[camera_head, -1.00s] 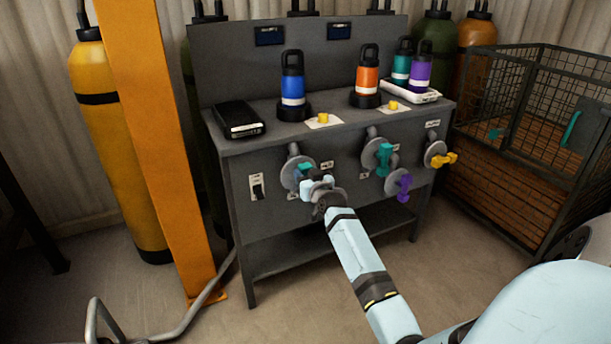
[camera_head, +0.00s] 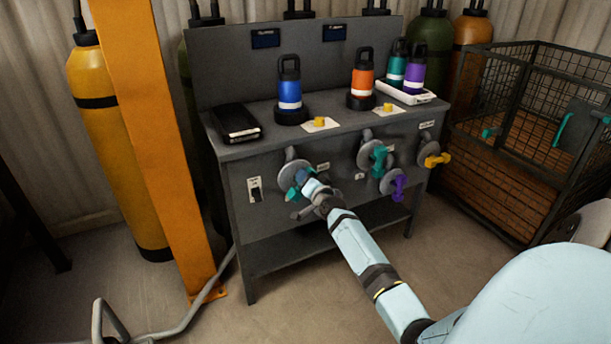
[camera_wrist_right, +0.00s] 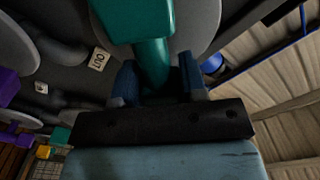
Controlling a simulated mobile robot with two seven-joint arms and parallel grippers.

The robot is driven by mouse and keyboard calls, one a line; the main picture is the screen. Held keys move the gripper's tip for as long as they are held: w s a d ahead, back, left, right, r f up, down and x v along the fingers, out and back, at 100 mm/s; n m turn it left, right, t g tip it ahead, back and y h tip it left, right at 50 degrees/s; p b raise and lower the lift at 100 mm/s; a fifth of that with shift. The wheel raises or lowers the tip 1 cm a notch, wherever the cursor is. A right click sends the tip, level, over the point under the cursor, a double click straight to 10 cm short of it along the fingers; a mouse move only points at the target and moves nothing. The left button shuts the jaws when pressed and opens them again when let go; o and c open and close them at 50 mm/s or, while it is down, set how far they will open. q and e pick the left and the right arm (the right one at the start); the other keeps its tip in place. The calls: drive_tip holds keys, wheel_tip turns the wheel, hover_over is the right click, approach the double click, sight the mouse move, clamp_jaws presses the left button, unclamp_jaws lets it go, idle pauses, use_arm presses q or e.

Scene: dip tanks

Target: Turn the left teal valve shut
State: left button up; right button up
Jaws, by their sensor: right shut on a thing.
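The left teal valve (camera_head: 292,193) is on the front of the grey bench, in front of a round grey flange (camera_head: 293,166). My right gripper (camera_head: 307,181) is shut on its handle and covers part of it. In the right wrist view the teal handle (camera_wrist_right: 150,60) runs between my two blue-padded fingers (camera_wrist_right: 160,85), its wider end beyond them. A second teal valve (camera_head: 378,158) is on the same front, further right. My left gripper is not in view.
A purple valve (camera_head: 398,187) and a yellow valve (camera_head: 435,160) are right of the teal ones. Blue (camera_head: 290,92) and orange (camera_head: 362,77) bottles stand on the bench. An orange post (camera_head: 150,130) is at the left, a wire crate (camera_head: 500,150) at the right.

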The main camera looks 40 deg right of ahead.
drive_tip(key=m, duration=0.3)
drive_tip(key=shift+s+d+f, duration=0.1)
drive_tip(key=shift+d+f, duration=0.05)
drive_tip(key=shift+f, duration=0.2)
drive_tip(key=m, duration=0.3)
drive_tip(key=shift+d+f, duration=0.15)
drive_tip(key=shift+f, duration=0.2)
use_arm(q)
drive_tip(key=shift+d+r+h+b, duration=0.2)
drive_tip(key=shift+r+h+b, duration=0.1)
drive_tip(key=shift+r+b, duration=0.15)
use_arm(e)
drive_tip(key=m, duration=0.3)
drive_tip(key=shift+f+m, duration=0.35)
drive_tip(key=shift+m, duration=0.05)
drive_tip(key=o, duration=0.6)
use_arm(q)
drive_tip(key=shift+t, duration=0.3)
use_arm(e)
drive_tip(key=shift+o, duration=0.2)
